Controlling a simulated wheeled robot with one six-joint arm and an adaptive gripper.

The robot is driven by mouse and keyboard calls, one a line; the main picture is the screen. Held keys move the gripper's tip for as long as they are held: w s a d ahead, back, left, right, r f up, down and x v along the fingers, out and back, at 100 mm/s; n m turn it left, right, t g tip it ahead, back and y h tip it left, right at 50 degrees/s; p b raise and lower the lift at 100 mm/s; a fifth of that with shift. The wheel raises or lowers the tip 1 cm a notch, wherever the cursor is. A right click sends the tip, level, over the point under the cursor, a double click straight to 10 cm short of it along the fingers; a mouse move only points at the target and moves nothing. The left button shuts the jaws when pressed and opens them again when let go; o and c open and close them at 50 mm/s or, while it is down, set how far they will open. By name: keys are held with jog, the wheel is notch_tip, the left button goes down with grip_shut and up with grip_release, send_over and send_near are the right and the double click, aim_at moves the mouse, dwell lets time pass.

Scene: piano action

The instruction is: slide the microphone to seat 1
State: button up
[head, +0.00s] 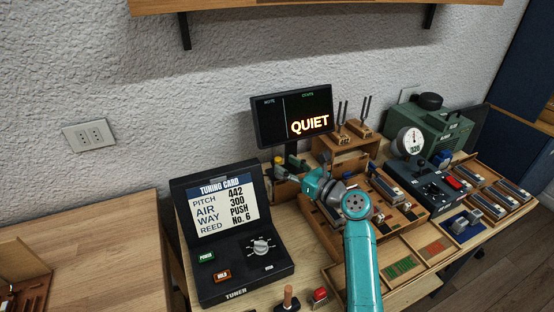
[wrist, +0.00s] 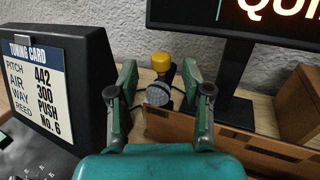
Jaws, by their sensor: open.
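The microphone (wrist: 158,93) has a round grey mesh head, with a yellow-topped post (wrist: 161,64) right behind it. In the wrist view it shows between the two fingers of my gripper (wrist: 157,80), which are apart, with gaps visible on both sides. In the head view my gripper (head: 291,176) reaches in beside the display at the back of the bench, and the arm hides much of that spot. I cannot make out a seat marked 1 in either view.
The tuner box (head: 245,272) with its tuning card stands to the left. The display (head: 291,115) reading QUIET rises behind my gripper, close on the right in the wrist view. A wooden board (wrist: 225,135) runs low on the right. Wooden trays and a dial gauge (head: 410,141) fill the right side.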

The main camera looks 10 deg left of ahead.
aim_at(281, 161)
jog(key=shift+x, duration=2.2)
grip_shut()
